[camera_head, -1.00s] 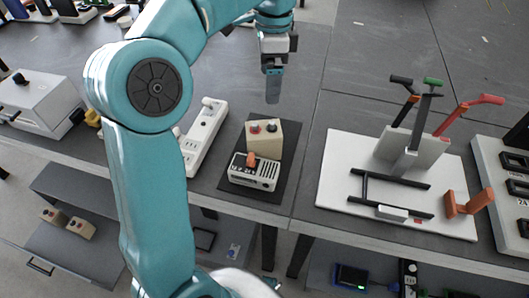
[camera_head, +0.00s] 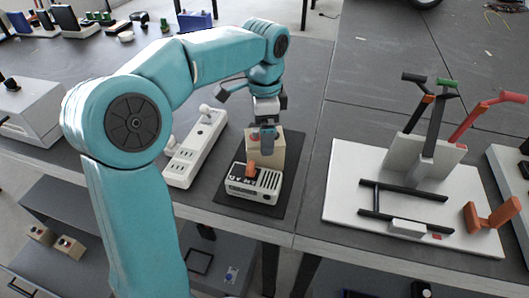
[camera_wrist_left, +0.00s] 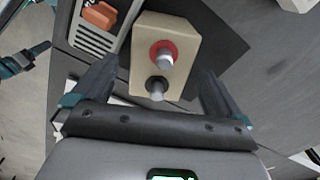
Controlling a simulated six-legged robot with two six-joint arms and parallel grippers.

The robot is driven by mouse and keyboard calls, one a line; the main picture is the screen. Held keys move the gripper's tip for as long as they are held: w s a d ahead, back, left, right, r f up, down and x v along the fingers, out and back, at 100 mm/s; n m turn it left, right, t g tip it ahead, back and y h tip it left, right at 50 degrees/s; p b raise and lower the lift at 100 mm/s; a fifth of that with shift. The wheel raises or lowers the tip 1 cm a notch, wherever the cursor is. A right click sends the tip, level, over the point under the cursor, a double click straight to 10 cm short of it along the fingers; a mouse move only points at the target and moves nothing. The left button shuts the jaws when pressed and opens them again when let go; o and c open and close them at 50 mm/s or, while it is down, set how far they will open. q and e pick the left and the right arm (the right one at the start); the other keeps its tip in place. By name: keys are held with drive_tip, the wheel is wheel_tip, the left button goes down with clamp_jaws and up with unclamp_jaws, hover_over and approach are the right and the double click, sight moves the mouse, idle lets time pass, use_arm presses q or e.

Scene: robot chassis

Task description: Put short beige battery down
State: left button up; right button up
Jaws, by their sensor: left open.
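The short beige battery (camera_head: 277,150) stands upright on the dark mat (camera_head: 228,205), behind a cream-and-black device (camera_head: 257,186) with an orange part on it. In the left wrist view the battery (camera_wrist_left: 165,60) shows a red-ringed terminal and a black-ringed terminal on top. My left gripper (camera_head: 267,142) is low over the battery and partly covers it in the head view. In the left wrist view its two fingers (camera_wrist_left: 158,95) are apart, one to each side of the battery, with gaps visible.
A white power strip (camera_head: 195,150) lies left of the mat. To the right, a white board (camera_head: 345,165) carries a stand with upright tools (camera_head: 425,150), black rails and an orange bracket (camera_head: 492,215). A light box (camera_head: 30,115) stands at far left. The tabletop behind the mat is mostly clear.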

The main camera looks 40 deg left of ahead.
use_arm(q)
wheel_tip(320, 180, down, 3)
drive_tip(key=shift+f+b, duration=0.1)
drive_tip(key=shift+b, duration=0.2)
drive_tip(key=c, duration=1.8)
clamp_jaws()
drive_tip(key=shift+r, duration=0.2)
